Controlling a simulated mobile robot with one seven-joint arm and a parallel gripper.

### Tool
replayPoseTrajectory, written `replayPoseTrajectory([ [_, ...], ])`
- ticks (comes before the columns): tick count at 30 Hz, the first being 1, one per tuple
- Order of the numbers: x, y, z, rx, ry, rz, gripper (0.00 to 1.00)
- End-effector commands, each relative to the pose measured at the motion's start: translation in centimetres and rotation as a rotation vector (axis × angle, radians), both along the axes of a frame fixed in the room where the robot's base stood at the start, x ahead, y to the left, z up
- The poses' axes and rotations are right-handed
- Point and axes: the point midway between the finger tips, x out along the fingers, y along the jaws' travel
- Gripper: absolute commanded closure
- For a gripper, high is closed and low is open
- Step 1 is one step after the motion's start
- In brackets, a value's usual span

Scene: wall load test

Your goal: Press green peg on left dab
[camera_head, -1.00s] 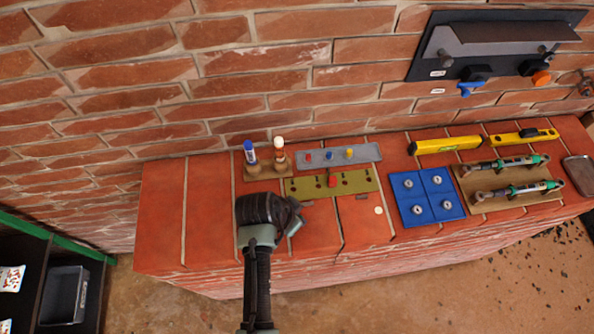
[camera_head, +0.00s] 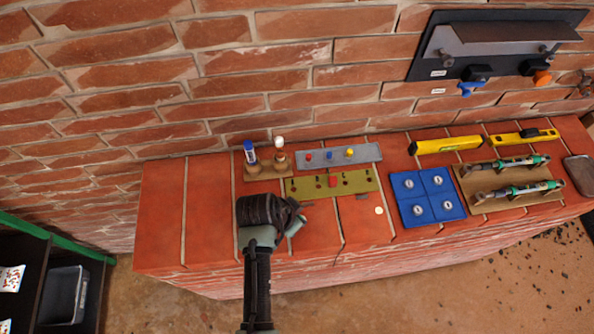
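My gripper (camera_head: 294,224) is low over the front left of the brick ledge, just in front of the olive strip (camera_head: 300,188). The arm's wrist covers most of it, and its finger gap is hidden. A tiny greenish patch shows at the fingers, too small to tell whether it is the green peg. The grey strip (camera_head: 368,152) behind holds a red peg (camera_head: 309,156), a blue peg (camera_head: 329,155) and a yellow peg (camera_head: 350,153); no green peg is clear there. The olive strip carries several dark spots and a red block (camera_head: 332,181). I cannot tell which mark is the left dab.
A wooden holder (camera_head: 262,174) with a blue-capped marker (camera_head: 250,152) and a white-topped one (camera_head: 279,147) stands behind my gripper. A blue panel (camera_head: 428,196), a wooden board (camera_head: 502,202) and yellow levels (camera_head: 445,145) lie right. A pale disc (camera_head: 378,210) lies on the ledge. The ledge's left end is clear.

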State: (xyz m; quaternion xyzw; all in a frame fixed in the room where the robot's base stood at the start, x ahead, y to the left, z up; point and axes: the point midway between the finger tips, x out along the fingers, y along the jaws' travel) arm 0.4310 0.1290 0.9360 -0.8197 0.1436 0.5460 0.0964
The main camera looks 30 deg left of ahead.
Motion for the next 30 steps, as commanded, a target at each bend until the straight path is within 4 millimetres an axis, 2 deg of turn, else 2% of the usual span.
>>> replayPoseTrajectory([
  [7,-0.06,-0.03,-0.09,0.000,0.002,0.000,1.00],
  [8,-0.06,-0.04,-0.10,-0.001,0.003,-0.001,0.79],
  [13,-0.07,-0.04,-0.09,0.000,0.002,0.000,0.48],
  [19,-0.05,-0.03,-0.07,0.000,0.002,0.000,0.47],
  [20,-0.06,-0.04,-0.07,0.000,0.002,0.000,0.46],
  [22,-0.05,-0.03,-0.07,0.000,0.002,0.000,0.33],
  [30,-0.04,-0.03,-0.03,-0.001,0.001,0.000,0.32],
])
